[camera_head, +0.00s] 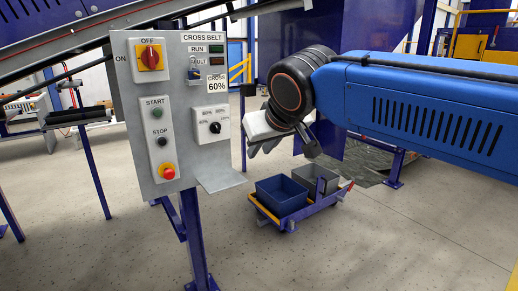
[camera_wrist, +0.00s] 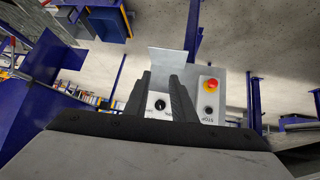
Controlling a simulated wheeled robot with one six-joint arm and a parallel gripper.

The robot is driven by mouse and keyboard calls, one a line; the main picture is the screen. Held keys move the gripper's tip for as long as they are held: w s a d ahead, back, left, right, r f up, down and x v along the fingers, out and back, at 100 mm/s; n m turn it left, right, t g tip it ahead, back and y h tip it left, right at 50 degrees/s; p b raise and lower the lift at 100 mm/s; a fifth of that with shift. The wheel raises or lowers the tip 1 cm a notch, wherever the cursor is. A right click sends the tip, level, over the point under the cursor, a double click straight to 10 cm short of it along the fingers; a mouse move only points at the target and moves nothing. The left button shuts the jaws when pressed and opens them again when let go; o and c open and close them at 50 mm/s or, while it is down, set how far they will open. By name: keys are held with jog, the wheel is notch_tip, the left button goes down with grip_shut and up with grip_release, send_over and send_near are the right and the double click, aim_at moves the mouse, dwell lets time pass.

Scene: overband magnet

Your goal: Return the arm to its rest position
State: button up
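My blue arm (camera_head: 420,100) reaches in from the right in the head view, raised above the floor. My gripper (camera_head: 262,147) hangs at its end, to the right of the grey control panel (camera_head: 186,70) and apart from it in that view. In the wrist view the two dark fingers of my gripper (camera_wrist: 160,80) stand apart with nothing between them; a black selector knob (camera_wrist: 160,104) on the panel shows through the gap, beyond them. The gripper is open and empty. No rest mount for the arm is seen.
The panel carries a red OFF switch (camera_head: 150,56), START and STOP buttons, a red emergency stop (camera_head: 167,171) and a small shelf (camera_head: 221,178). A cart with a blue bin (camera_head: 282,196) and a grey bin (camera_head: 316,178) stands below my gripper. Floor at front right is clear.

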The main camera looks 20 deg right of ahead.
dwell(0.3)
jog(key=s+d+f+m+g, duration=0.1)
jog(key=s+d+f, duration=0.3)
jog(key=s+f, duration=0.4)
jog(key=s+d+f+g, duration=0.3)
jog(key=s+f, duration=0.6)
jog(key=f, duration=0.6)
jog(key=shift+d+f+m, duration=0.4)
jog(key=shift+d, duration=0.65)
jog(key=shift+o, duration=0.7)
jog(key=o, duration=0.4)
jog(key=shift+w+r, duration=0.15)
jog(key=shift+o, duration=0.2)
jog(key=n+t+y, duration=0.2)
jog(key=n+t, duration=0.1)
jog(key=t, duration=0.1)
send_near(195, 71)
jog(key=shift+x, duration=4.3)
